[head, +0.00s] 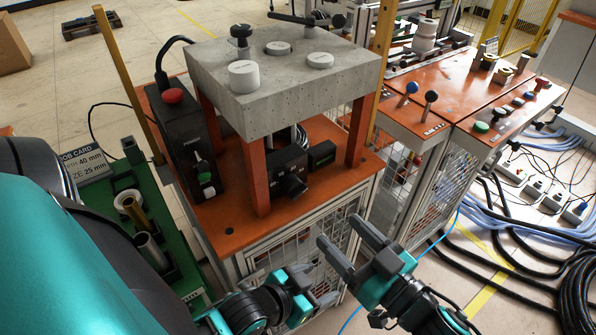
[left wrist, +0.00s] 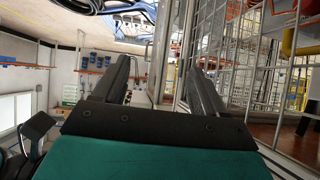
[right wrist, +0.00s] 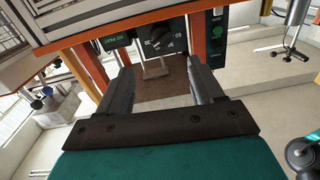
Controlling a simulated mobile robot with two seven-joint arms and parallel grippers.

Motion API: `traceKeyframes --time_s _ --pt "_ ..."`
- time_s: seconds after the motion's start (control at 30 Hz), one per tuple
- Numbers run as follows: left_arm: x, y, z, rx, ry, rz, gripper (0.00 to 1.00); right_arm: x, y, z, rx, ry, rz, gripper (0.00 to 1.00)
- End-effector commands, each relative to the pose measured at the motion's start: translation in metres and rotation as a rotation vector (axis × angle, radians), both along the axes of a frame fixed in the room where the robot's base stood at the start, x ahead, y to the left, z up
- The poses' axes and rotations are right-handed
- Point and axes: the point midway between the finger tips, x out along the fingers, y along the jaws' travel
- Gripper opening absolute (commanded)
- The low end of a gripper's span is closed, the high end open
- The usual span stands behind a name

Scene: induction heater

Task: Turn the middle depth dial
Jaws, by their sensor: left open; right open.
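A black depth dial (head: 295,186) sits on the front of a dark box (head: 283,162) under the concrete block. In the right wrist view the dial (right wrist: 157,42) shows its numbered face just beyond and between my fingertips. My right gripper (head: 340,231) is open and empty, in front of the orange base and apart from the dial. My left gripper (head: 312,284) is open and empty, lower, beside the mesh cabinet. In the left wrist view nothing lies between its fingers (left wrist: 155,68).
The concrete block (head: 300,90) stands on orange legs (head: 254,175) flanking the dial. A black control box (head: 180,145) with a red button is at the left. A green tray (head: 125,205) carries a job card (head: 85,160) and metal cylinders. Cables (head: 500,240) lie on the right floor.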

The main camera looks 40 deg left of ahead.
Motion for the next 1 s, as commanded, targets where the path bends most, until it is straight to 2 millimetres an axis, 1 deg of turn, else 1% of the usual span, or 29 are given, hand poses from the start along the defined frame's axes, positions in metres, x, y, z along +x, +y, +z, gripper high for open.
traceKeyframes --time_s 0.17,0.27,0.5,0.7,0.9,1.0 --pt "0.002 0.0 0.0 0.0 -0.005 -0.001 0.72 0.001 0.013 -0.001 -0.005 -0.003 0.018 0.67" --pt "0.002 -0.001 -0.002 -0.001 -0.005 -0.001 0.72 0.004 0.028 0.0 -0.003 -0.004 0.018 0.67" --pt "0.002 -0.001 -0.008 -0.001 -0.005 -0.001 0.72 0.016 0.074 -0.001 -0.003 -0.003 0.016 0.67" --pt "0.001 -0.001 -0.014 -0.002 -0.004 -0.002 0.72 0.023 0.106 -0.001 -0.004 -0.002 0.015 0.67" --pt "-0.001 -0.001 -0.019 -0.002 0.004 -0.002 0.72 0.028 0.123 -0.001 -0.004 -0.003 0.015 0.67" --pt "-0.001 -0.001 -0.019 -0.001 0.005 -0.002 0.72 0.029 0.125 -0.001 -0.005 -0.003 0.014 0.67"
